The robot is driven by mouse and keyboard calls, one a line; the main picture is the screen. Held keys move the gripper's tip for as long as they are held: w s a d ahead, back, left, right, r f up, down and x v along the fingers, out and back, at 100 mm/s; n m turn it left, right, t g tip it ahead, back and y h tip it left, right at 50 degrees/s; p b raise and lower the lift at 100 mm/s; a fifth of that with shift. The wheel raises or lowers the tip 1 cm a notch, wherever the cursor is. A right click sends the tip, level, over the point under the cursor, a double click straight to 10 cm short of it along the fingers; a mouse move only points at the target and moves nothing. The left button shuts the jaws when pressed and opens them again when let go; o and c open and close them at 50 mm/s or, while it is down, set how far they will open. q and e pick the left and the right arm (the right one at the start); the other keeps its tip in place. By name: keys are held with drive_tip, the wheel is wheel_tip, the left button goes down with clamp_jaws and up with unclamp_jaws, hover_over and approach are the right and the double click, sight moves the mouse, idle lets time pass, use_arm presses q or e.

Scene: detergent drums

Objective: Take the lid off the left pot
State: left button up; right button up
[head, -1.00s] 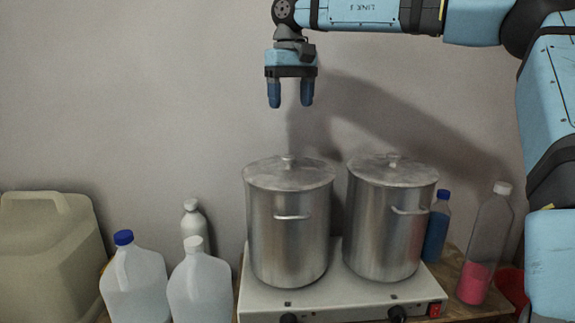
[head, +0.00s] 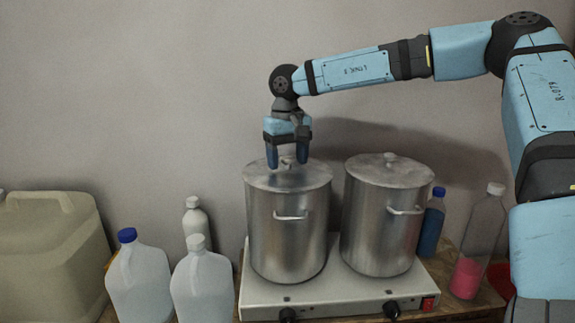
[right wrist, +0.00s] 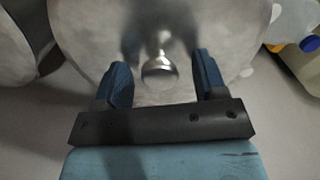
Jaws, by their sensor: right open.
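The left pot (head: 288,235) is a tall steel pot with side handles, standing on a hot plate. Its lid (head: 262,178) lies flat on it, with a round knob (head: 289,161) at the centre. My right gripper (head: 287,166) is open, pointing down just above the lid. In the right wrist view the knob (right wrist: 160,70) lies between the two blue fingers (right wrist: 162,80), with a gap on each side. I cannot tell exactly how far down the fingertips reach beside it. My left gripper is not in view.
The right pot (head: 377,230), also lidded, stands close beside the left one on the hot plate (head: 340,296). White jugs (head: 140,280) and a large beige canister (head: 50,250) stand left. A blue bottle (head: 432,225) and a bottle with pink liquid (head: 478,240) stand right.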

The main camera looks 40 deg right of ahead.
sight(287, 157)
drive_tip(key=shift+f, duration=0.3)
drive_tip(key=shift+s+r, duration=0.1)
drive_tip(key=c, duration=1.1)
drive_tip(key=shift+r, duration=0.5)
drive_tip(key=shift+r+b, duration=1.6)
drive_tip(key=shift+r, duration=7.9)
